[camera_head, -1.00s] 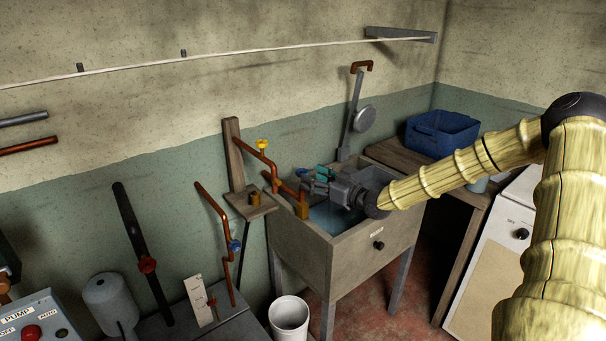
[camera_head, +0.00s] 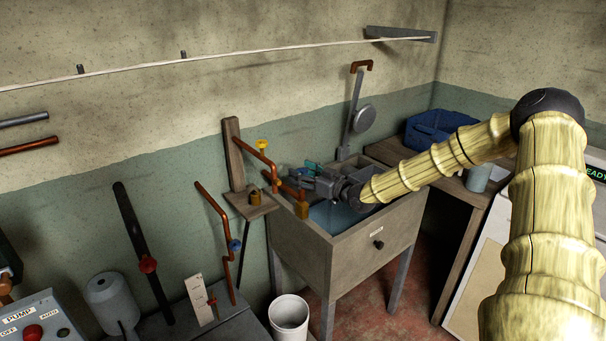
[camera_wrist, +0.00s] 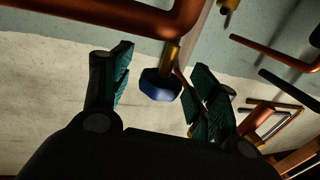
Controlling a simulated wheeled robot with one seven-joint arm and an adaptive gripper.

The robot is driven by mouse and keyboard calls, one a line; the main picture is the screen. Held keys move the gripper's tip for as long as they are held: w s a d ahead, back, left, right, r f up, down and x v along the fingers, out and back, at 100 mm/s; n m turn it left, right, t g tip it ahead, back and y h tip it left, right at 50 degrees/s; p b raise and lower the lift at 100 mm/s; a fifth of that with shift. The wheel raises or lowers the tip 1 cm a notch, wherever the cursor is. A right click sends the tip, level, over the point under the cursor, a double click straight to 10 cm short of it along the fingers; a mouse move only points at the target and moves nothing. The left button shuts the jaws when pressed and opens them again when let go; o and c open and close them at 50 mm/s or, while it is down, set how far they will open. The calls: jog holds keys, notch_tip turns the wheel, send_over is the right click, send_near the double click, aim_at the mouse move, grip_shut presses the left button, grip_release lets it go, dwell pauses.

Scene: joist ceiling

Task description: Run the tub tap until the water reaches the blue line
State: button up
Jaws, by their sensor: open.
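The tub (camera_head: 372,268) is a grey-brown box on legs, with bluish water (camera_head: 334,217) inside. My gripper (camera_head: 299,178) is over that corner, by the pipe's end. In the wrist view my gripper (camera_wrist: 160,66) is open, with a blue faceted knob (camera_wrist: 160,87) on a brass stem between its teal finger pads. The knob seems clear of both pads. A copper pipe (camera_wrist: 125,16) crosses above it. I cannot make out the blue line; my arm hides part of the tub.
A blue bin (camera_head: 435,128) is on the wooden bench (camera_head: 468,188) at right. Another copper pipe with a blue knob (camera_head: 235,245) stands at left. A panel labelled PUMP (camera_head: 30,322) is at lower left.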

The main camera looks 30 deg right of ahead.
jog(key=c, duration=1)
jog(key=shift+c, duration=0.2)
jog(key=shift+a+m+t+h+b, duration=0.15)
jog(key=shift+m+h+b, duration=0.2)
jog(key=shift+m+h, duration=0.45)
jog(key=shift+m+t+h+b, duration=0.15)
jog(key=shift+m+h+b, duration=0.2)
jog(key=shift+h, duration=0.75)
jog(key=shift+r+m+h, duration=0.1)
jog(key=shift+m+h, duration=0.55)
jog(key=shift+h, duration=0.25)
jog(key=shift+m+h+b, duration=0.5)
jog(key=shift+m+h, duration=0.1)
jog(key=shift+h, duration=0.4)
